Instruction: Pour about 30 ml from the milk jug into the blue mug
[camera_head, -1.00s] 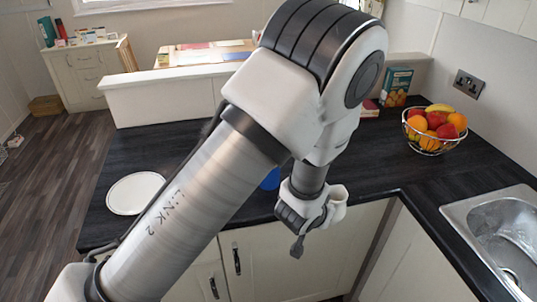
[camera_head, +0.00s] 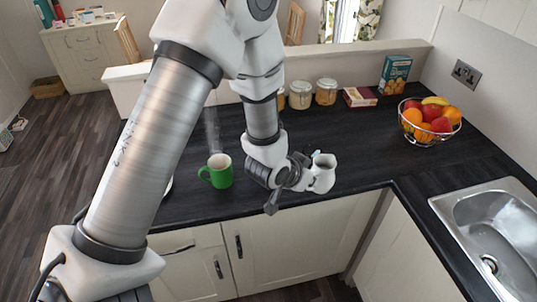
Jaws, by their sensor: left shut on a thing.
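My left gripper (camera_head: 302,172) is shut on the white milk jug (camera_head: 323,175), held above the front part of the dark worktop. The jug looks close to upright, its open top showing; what is inside is too small to make out. A green mug (camera_head: 217,172) stands on the worktop left of the gripper. I cannot clearly see the blue mug; my left arm covers part of the worktop. My right gripper is not in view.
Jars (camera_head: 300,95), a red box (camera_head: 359,97) and a teal carton (camera_head: 395,75) stand along the back. A wire fruit bowl (camera_head: 428,132) is at the right, the sink (camera_head: 490,228) at the front right. The worktop (camera_head: 370,150) right of the jug is clear.

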